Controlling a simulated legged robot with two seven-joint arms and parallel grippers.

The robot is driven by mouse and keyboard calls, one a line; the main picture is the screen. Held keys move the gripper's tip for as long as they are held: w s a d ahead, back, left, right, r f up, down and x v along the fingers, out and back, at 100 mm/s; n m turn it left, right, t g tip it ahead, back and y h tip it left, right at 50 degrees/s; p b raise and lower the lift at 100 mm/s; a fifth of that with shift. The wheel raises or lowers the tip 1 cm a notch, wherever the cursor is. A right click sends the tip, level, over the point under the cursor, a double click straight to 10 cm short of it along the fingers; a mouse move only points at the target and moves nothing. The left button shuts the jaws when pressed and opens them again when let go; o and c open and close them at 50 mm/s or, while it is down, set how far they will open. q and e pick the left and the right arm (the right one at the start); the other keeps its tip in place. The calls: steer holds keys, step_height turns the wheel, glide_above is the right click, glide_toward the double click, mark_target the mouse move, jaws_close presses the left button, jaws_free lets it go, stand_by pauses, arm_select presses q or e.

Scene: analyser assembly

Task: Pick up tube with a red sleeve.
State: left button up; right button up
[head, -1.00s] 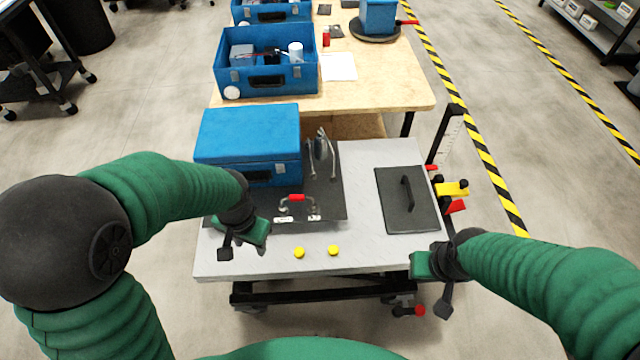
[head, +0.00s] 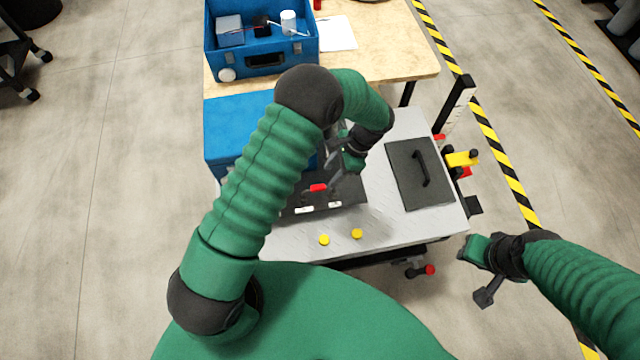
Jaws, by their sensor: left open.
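The tube with the red sleeve (head: 318,187) lies on the dark mat (head: 350,193) on the grey cart top. Its red sleeve shows in the head view, but much of the tube's bent metal is hard to make out. My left gripper (head: 346,168) is open, just right of and beyond the red sleeve, over the mat. I cannot tell how high it is, and no contact with the tube is visible. My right gripper (head: 480,272) is open and empty, off the cart's right front corner.
A blue case (head: 232,125) stands at the cart's back left, partly behind my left arm. Two yellow knobs, a left one (head: 324,240) and a right one (head: 357,233), sit near the front edge. A dark plate with a handle (head: 408,190) lies on the right.

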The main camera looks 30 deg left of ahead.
mark_target(317, 186)
arm_select(q)
steer(key=x, duration=0.6)
steer(key=shift+d+f+p, duration=0.2)
steer(key=shift+f+p, duration=0.05)
steer(key=shift+p, duration=0.05)
steer(key=a+f, duration=0.1)
steer(key=s+a+f+p, duration=0.1)
steer(key=f, duration=0.1)
steer(key=a+f, duration=0.1)
steer(key=f, duration=0.1)
steer(key=shift+s+a+f, duration=0.25)
steer(key=shift+a, duration=0.1)
steer(key=shift+f, duration=0.25)
steer(key=shift+d, duration=0.35)
steer(key=shift+c, duration=2.2)
steer(key=shift+a, duration=0.2)
jaws_close()
arm_select(e)
steer(key=shift+w+d+r, duration=0.1)
steer(key=shift+d+r, duration=0.1)
steer(key=shift+r, duration=0.85)
